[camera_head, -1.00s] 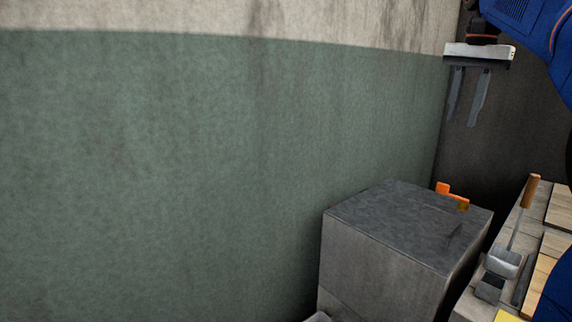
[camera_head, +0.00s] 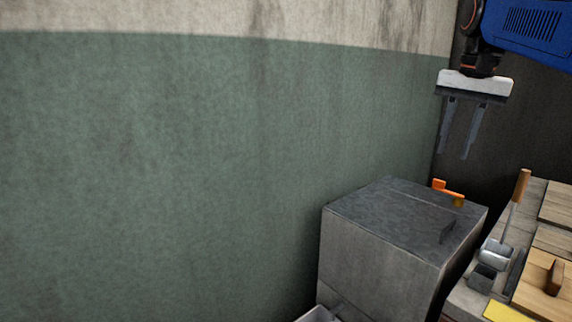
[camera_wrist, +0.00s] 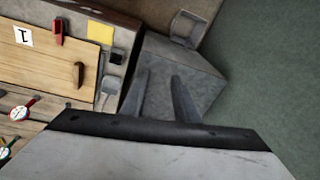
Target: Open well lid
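A pale wooden lid with a brown handle (camera_head: 554,278) is at the lower right of the head view, cut off by the picture edge. It lies flat on the counter. In the wrist view the wooden lid (camera_wrist: 50,72) is at the left with its handle (camera_wrist: 78,74), beside a white label with a "1" (camera_wrist: 23,37). My gripper (camera_head: 455,153) is high above the grey block in the head view, up and left of the lid. Its two fingers are apart and nothing is between them. In the wrist view my gripper (camera_wrist: 160,76) is right of the handle, not touching it.
A grey block (camera_head: 385,250) stands beside the counter, with an orange object (camera_head: 448,192) at its back edge. A yellow square (camera_head: 503,312) lies in front. Dials (camera_wrist: 18,113) show in the wrist view.

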